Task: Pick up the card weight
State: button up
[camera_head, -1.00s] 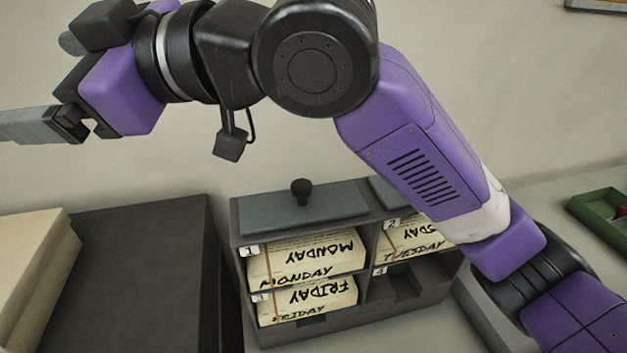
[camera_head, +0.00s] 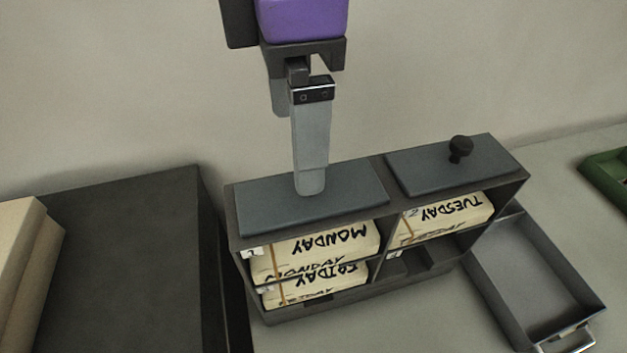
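Two flat dark grey plates lie on top of the dark grey card rack. The right plate (camera_head: 415,176) carries a black knob (camera_head: 460,149) and looks like a card weight. The left plate (camera_head: 258,203) also looks like one, but its knob is not visible now. My gripper (camera_head: 308,188) points straight down over the left plate, with the near finger's tip in front of the plate's middle. This finger hides what is behind it, and the other finger is mostly hidden. The gap between the fingers and any contact with a knob cannot be seen.
The rack (camera_head: 440,258) holds banded card stacks, MONDAY (camera_head: 330,243), FRIDAY (camera_head: 322,283) and TUESDAY (camera_head: 455,218). A grey tray (camera_head: 535,270) lies to the right. A dark block (camera_head: 130,260) stands close on the left. A green tray (camera_head: 607,178) is at the far right.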

aim_at(274, 203)
jog(key=shift+d+f, duration=0.2)
jog(key=shift+f, duration=0.15)
jog(key=shift+d+f+p, duration=0.2)
jog(key=shift+f+p, duration=0.5)
jog(key=shift+f, duration=2.85)
jog(key=c, duration=2)
